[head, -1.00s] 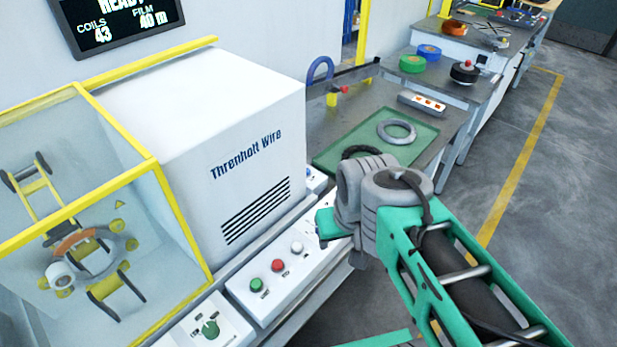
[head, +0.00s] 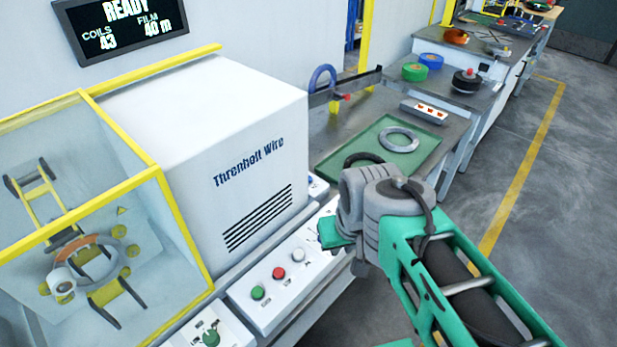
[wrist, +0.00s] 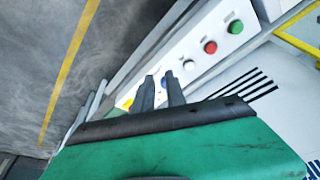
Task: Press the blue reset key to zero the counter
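The counter display (head: 124,27) reads READY, COILS 43, FILM 40 m. The white control panel (head: 263,314) carries a green button (head: 257,292), a red button (head: 279,272) and a white button (head: 299,253) in a row. In the wrist view a small blue key (wrist: 163,82) shows past the white button, between my two dark fingers. My gripper (wrist: 160,76) points towards the panel with a narrow gap between its fingers and nothing held. I cannot tell whether it touches the panel. In the head view my arm's end hides the blue key.
A machine housing (head: 200,150) and a yellow-framed guard (head: 160,178) stand left of the panel. A bench with a green mat (head: 425,155) and a grey coil (head: 399,139) lies beyond my gripper. A yellow spot (wrist: 127,103) sits near the fingers. Open floor is on the right.

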